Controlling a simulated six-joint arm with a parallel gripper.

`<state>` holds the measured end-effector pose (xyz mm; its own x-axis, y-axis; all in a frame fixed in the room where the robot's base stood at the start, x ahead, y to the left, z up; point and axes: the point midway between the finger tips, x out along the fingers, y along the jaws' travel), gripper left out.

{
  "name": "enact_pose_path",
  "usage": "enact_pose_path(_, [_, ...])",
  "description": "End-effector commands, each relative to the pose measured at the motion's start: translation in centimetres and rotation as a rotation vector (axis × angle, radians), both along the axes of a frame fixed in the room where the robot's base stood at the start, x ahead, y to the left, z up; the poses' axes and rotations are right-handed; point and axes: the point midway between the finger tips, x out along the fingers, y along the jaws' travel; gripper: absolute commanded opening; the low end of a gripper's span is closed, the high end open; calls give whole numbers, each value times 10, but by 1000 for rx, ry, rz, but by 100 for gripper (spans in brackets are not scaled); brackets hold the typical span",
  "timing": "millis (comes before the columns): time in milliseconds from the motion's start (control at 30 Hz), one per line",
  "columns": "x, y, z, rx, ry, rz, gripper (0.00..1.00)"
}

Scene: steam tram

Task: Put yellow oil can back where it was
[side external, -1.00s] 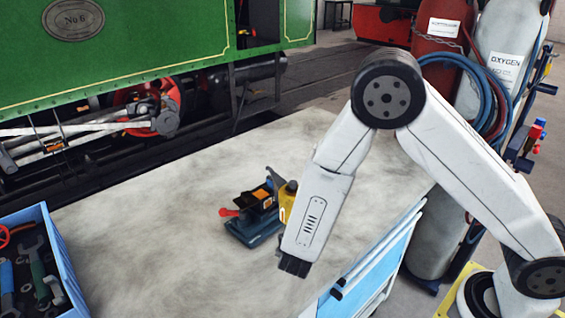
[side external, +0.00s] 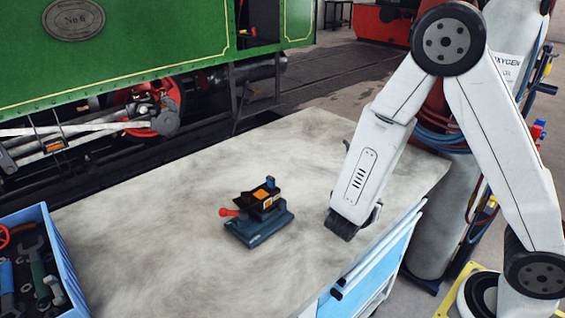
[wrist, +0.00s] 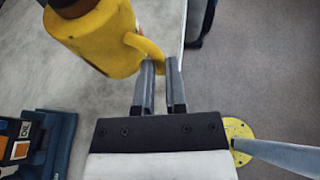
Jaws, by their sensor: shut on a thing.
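My gripper (wrist: 161,68) is shut on the handle of the yellow oil can (wrist: 103,42) in the wrist view. The can's body is left of the fingers, and its dark top is partly cut off by the upper frame edge. In the side external view my gripper (side external: 343,226) is over the right part of the workbench, near its edge. The can is hidden behind the gripper there. I cannot tell whether the can touches the bench.
A blue vise (side external: 260,225) with a red handle stands mid-bench (side external: 165,190). A blue tool crate (side external: 62,255) stands at the lower left. Bare bench lies around the vise. Gas cylinders (side external: 440,225) stand beyond the right edge. A green locomotive (side external: 140,50) is behind.

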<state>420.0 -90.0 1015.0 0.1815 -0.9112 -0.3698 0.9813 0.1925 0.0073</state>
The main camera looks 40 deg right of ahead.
Motion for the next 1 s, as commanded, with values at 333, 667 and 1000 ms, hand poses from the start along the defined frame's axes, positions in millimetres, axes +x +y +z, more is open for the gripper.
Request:
enact_pose_path(333, [42, -10, -20, -1, -1, -1, 0])
enact_pose_path(667, [88, -19, -43, 0, 1, 0, 0])
enact_pose_path(1000, [117, -25, -79, -1, 0, 0, 0])
